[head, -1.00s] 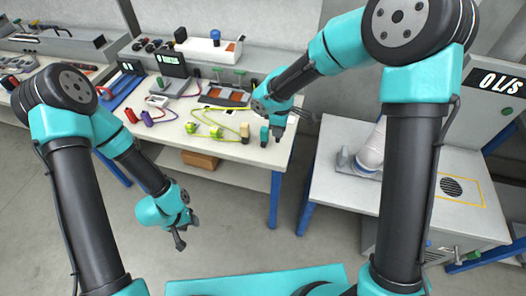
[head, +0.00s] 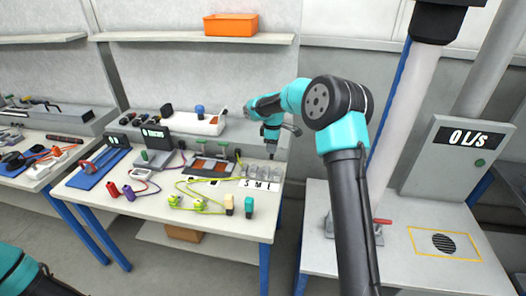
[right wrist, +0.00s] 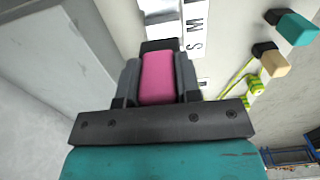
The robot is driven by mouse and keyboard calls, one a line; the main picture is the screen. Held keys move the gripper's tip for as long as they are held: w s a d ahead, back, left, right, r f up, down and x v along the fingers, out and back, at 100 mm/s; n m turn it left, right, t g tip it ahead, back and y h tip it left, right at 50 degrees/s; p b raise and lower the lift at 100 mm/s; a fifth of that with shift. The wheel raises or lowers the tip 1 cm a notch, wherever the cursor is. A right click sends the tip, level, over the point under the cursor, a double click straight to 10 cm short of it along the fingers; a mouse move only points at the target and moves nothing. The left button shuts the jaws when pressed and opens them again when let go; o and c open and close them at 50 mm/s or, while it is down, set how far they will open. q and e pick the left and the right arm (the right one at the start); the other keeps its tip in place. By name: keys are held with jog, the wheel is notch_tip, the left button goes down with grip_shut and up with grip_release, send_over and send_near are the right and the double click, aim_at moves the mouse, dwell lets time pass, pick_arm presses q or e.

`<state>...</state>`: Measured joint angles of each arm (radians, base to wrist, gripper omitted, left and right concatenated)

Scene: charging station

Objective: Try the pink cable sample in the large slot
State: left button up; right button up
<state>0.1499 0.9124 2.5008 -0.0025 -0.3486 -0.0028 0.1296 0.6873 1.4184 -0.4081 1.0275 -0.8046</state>
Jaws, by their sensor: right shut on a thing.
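My right gripper (head: 271,152) is shut on the pink cable sample (right wrist: 157,78), which sits between its two fingers in the right wrist view. In the head view the gripper is above the back right part of the table, near the clear slots (head: 257,171). A white label strip marked S, M, L (head: 261,184) lies in front of them. The right wrist view shows the letters S and M (right wrist: 195,32) beside the sample and part of a clear slot (right wrist: 160,10) past its end. I cannot tell whether the sample touches anything. My left gripper is out of view.
A beige sample (head: 229,203) and a teal sample (head: 249,205) stand near the table's front right. Green cables (head: 190,200) lie to their left. Red and purple samples (head: 120,191) are farther left. An airflow bench (head: 410,250) stands right, across a gap.

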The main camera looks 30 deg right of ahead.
aim_at(272, 157)
jog(key=shift+f, duration=0.1)
jog(key=shift+f, duration=2.8)
jog(key=shift+f, duration=2.3)
jog(key=o, duration=1)
jog(key=shift+r, duration=0.1)
notch_tip(272, 157, up, 17)
jog(key=shift+r, duration=0.15)
dwell(0.5)
